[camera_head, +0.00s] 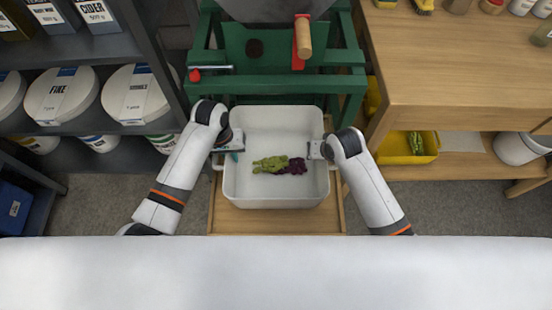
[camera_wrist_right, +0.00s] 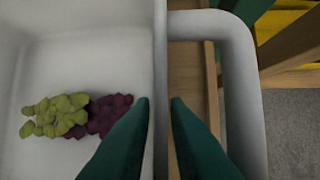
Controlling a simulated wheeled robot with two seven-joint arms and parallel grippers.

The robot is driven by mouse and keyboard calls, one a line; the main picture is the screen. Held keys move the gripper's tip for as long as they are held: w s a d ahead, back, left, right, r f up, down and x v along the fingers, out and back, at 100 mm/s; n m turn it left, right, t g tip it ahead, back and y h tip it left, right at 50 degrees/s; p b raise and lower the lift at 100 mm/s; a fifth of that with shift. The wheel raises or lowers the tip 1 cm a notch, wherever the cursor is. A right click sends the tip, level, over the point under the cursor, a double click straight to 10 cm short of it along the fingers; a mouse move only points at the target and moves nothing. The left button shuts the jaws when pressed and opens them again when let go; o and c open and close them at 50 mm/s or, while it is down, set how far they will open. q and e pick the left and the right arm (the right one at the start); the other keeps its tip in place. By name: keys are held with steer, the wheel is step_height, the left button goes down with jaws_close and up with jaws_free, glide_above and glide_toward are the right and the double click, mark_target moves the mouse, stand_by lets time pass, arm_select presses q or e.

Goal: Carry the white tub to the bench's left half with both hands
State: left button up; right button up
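The white tub (camera_head: 274,192) sits upright on a low wooden platform in the middle of the head view. In it lie a bunch of green grapes (camera_head: 268,165) and a bunch of dark purple grapes (camera_head: 297,166). My left gripper (camera_head: 232,155) is at the tub's left rim, a teal finger showing inside; its jaw gap is unclear. My right gripper (camera_wrist_right: 160,100) has one finger inside and one outside the right wall, closed closely on the rim, beside the white handle (camera_wrist_right: 240,80). The right fingertips are hidden in the head view.
A green metal frame (camera_head: 275,85) stands right behind the tub. A wooden bench (camera_head: 460,65) is at the right, with a yellow bin (camera_head: 405,158) below it. Dark shelves (camera_head: 80,48) with labelled tubs are at the left. Several items stand along the bench's back; its near left part is bare.

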arm_select(q)
jaws_close()
arm_select(e)
jaws_close()
arm_select(q)
steer(key=shift+r, duration=0.1)
arm_select(e)
steer(key=shift+r, duration=0.1)
